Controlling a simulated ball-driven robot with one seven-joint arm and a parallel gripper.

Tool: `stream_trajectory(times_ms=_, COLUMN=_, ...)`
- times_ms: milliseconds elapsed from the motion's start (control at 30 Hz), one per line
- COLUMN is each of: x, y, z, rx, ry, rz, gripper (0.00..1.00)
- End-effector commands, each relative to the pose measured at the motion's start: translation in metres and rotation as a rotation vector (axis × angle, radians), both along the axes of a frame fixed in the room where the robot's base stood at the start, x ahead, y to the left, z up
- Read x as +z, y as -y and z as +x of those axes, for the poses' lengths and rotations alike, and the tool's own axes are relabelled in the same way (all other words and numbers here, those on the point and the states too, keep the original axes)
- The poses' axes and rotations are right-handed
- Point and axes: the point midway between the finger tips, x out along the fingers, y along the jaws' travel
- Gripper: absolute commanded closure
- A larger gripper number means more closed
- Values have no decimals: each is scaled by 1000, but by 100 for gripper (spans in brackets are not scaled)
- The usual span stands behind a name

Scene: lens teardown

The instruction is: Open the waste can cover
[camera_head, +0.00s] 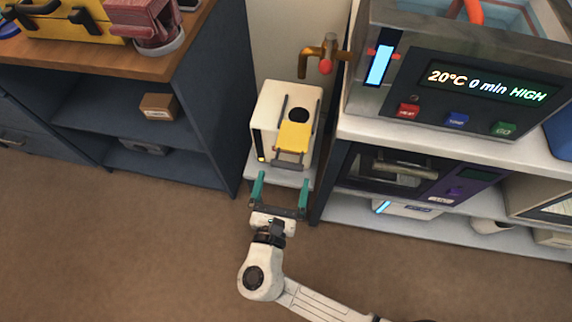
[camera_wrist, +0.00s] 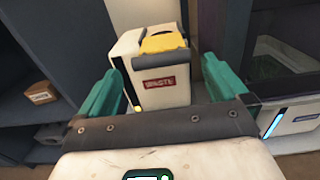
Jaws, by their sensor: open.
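The waste can (camera_head: 265,118) is a cream box standing between the dark shelf unit and the lab bench. Its yellow sliding cover (camera_head: 293,137) sits on top between dark rails, with a grey handle bar at its front end. A round dark hole (camera_head: 299,115) shows in the top behind the cover. In the wrist view the can (camera_wrist: 158,88) has a red WASTE label, and the yellow cover (camera_wrist: 166,42) shows above its handle. My gripper (camera_head: 281,190) has teal fingers spread wide and empty, in front of the can. It also shows in the wrist view (camera_wrist: 163,85), fingers apart.
The dark shelf unit (camera_head: 215,110) stands on the left, with a small cardboard box (camera_head: 158,106) on a shelf. The bench (camera_head: 440,150) with a heated bath and display is on the right. A brass tap (camera_head: 325,62) is behind the can. The brown floor in front is clear.

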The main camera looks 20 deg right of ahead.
Motion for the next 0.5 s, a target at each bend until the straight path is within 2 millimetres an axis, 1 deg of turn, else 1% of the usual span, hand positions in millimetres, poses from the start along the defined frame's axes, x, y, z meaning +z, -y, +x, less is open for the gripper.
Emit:
stream_trajectory(times_ms=33, x=0, y=-5, z=-7, rx=2, ry=-1, rz=0, gripper=0)
stream_trajectory(times_ms=100, x=0, y=-10, z=-14, rx=1, ry=-1, rz=-1, gripper=0)
stream_trajectory(times_ms=200, x=0, y=-15, z=-21, rx=1, ry=-1, rz=1, gripper=0)
stream_trajectory(times_ms=500, x=0, y=-18, z=-25, rx=-1, ry=-1, rz=1, gripper=0)
